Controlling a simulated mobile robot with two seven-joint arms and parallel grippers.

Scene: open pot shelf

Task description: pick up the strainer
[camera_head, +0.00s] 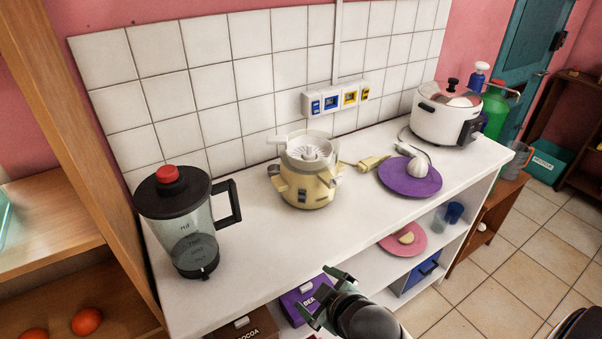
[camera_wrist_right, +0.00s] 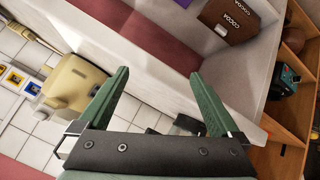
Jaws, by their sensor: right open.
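A cream juicer (camera_head: 306,190) stands mid-counter. A white ribbed piece that looks like the strainer (camera_head: 310,152) sits on its top, inside a clear rim. My right gripper (camera_head: 322,297) is in front of the counter's front edge, nearer the camera than the juicer and apart from it. Its green fingers are spread with nothing between them, as the right wrist view (camera_wrist_right: 161,75) also shows. There, the juicer's cream body (camera_wrist_right: 75,85) is left of the fingers and the strainer cannot be made out. My left gripper is not in view.
A blender jug (camera_head: 188,225) stands left of the juicer. A purple plate (camera_head: 425,186) with garlic and a white cooker (camera_head: 440,120) stand to the right. Below are a cocoa box (camera_head: 245,328), a purple box (camera_head: 300,300) and a pink plate (camera_head: 388,243). The counter's front is clear.

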